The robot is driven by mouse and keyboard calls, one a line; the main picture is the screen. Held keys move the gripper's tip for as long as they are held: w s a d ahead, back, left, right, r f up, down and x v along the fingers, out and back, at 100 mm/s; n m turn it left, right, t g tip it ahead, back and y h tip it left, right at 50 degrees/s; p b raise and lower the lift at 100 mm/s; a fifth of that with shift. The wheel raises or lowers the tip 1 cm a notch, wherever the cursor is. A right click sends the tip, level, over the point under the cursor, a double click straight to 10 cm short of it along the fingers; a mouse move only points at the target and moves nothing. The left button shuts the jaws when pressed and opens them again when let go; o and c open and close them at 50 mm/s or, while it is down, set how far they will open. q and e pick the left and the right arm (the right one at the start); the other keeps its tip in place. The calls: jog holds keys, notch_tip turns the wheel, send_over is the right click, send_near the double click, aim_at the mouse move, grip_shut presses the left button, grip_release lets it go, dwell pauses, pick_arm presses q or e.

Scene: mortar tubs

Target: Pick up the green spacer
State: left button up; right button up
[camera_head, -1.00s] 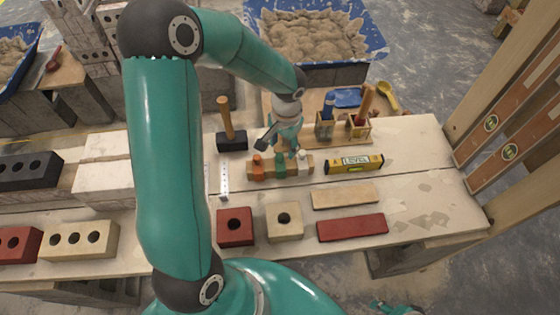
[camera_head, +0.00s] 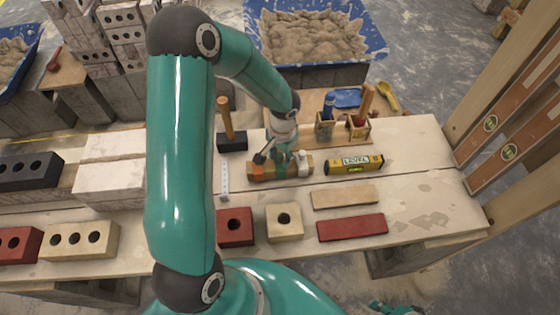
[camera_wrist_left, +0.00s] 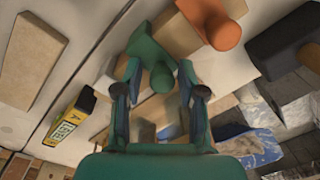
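The green spacer (camera_head: 281,171) stands in a wooden holder (camera_head: 258,177) between an orange spacer (camera_head: 258,170) and a white one (camera_head: 303,160). My left gripper (camera_head: 280,158) is right above the green spacer and partly hides it. In the left wrist view the green spacer (camera_wrist_left: 150,58) shows between the fingertips of the open left gripper (camera_wrist_left: 157,82), with gaps at both sides. The orange spacer (camera_wrist_left: 215,24) is to its right there. A small teal part of my right arm (camera_head: 395,308) shows at the bottom edge, cut off.
A yellow level (camera_head: 354,164) lies right of the holder. A hammer (camera_head: 230,130) stands behind it at the left, and a metal ruler (camera_head: 224,180) lies to the left. Bricks (camera_head: 284,222) are in front. A tool box (camera_head: 345,128) and a blue mortar tub (camera_head: 378,40) are behind.

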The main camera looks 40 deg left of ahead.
pick_arm(q)
jog(key=shift+s, duration=0.1)
grip_shut()
